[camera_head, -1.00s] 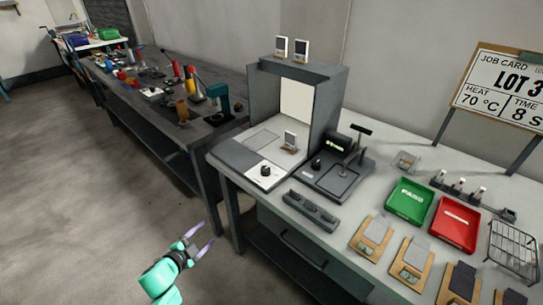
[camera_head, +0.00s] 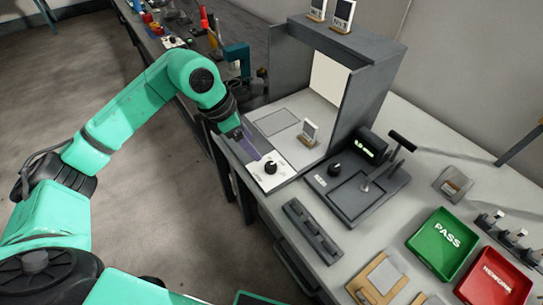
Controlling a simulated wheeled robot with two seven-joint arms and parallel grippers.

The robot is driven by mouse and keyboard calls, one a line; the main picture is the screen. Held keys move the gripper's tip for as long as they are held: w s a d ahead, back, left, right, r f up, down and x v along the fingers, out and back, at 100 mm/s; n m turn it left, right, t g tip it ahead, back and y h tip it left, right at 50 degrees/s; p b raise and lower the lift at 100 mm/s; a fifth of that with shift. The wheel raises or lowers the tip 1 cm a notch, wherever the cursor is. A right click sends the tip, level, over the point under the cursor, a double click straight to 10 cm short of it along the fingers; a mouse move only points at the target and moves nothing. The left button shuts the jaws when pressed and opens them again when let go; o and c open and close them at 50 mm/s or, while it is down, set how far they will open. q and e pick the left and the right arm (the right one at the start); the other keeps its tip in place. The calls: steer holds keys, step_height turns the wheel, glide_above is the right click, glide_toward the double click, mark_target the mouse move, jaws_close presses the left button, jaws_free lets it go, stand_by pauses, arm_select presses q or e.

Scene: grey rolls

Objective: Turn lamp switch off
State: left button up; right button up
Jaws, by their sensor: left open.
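A black knob (camera_head: 270,167) sits on a white panel (camera_head: 284,178) at the front corner of the grey booth (camera_head: 345,48); it looks like the lamp switch. My left gripper (camera_head: 250,146) is open and points down just left of the knob, by the panel's left end. Its purple fingers show only partly, and I cannot tell whether they touch anything. The booth has a bright white back panel (camera_head: 328,78) and a small upright card (camera_head: 309,133) inside. My right gripper is not in view.
A dark device (camera_head: 358,180) with a second black knob and a lever stands right of the booth. A slotted grey block (camera_head: 312,231) lies along the front edge. A green PASS tray (camera_head: 444,243) and a red REWORK tray (camera_head: 494,279) are at the right.

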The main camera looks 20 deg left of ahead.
arm_select(q)
glide_toward(271, 165)
steer(key=shift+p+x, duration=0.4)
steer(key=shift+x, duration=0.7)
steer(key=x, duration=0.5)
steer(key=shift+w+d+f+p, duration=0.1)
steer(key=shift+w+f+p, duration=0.1)
steer(key=shift+p, duration=0.15)
steer(key=shift+d+f, duration=0.1)
steer(key=shift+f, duration=0.35)
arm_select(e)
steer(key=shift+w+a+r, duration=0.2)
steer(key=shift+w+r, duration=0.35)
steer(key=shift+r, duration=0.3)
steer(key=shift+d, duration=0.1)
arm_select(q)
jaws_close()
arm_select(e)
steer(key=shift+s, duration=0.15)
